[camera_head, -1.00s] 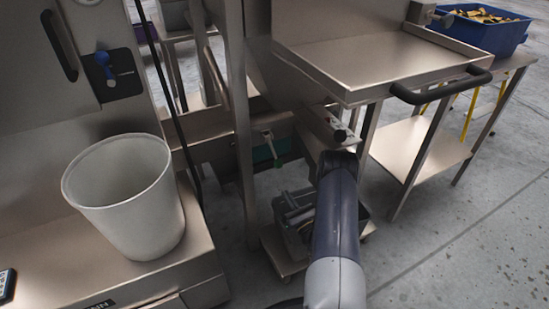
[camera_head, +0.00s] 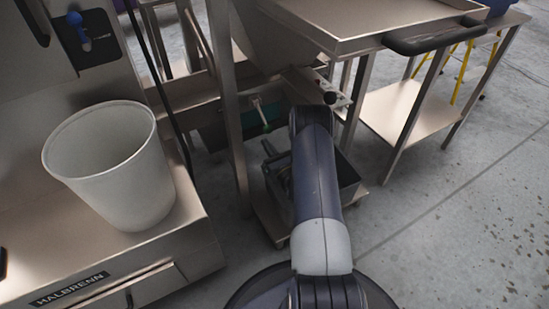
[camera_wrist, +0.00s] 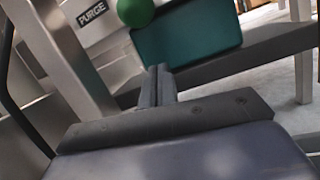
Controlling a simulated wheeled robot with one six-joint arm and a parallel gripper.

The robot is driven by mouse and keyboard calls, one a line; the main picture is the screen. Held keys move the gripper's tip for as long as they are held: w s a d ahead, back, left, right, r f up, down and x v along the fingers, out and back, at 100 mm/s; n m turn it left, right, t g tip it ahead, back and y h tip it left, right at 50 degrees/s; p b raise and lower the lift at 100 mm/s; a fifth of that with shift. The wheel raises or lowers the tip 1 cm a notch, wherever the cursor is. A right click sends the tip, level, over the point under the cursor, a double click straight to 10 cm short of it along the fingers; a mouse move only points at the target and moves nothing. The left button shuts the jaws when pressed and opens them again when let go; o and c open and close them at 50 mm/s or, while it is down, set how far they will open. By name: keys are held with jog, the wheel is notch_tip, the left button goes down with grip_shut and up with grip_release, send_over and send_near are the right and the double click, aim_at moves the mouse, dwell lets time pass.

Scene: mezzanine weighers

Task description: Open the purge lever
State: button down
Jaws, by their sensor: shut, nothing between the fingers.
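The purge lever shows in the head view as a pale handle (camera_head: 258,108) with a green tip, on the steel frame left of my arm. The lever's shaft is mostly out of the wrist view.
A teal bin (camera_wrist: 188,36) is behind the knob, with a steel rail (camera_wrist: 240,55) by it. A steel upright (camera_head: 228,110) stands left of the lever. A dark crate on a low trolley (camera_head: 268,215) is below. A white bucket (camera_head: 115,165) stands at left. Floor at right is clear.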

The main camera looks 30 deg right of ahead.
aim_at(263, 119)
jog(key=shift+w+d+r+b, duration=0.15)
jog(key=shift+r+b, duration=0.1)
jog(key=shift+r, duration=0.75)
jog(key=shift+s+d+r+b, duration=0.1)
jog(key=shift+r+b, duration=0.1)
jog(key=shift+r, duration=0.8)
jog(key=shift+d, duration=0.1)
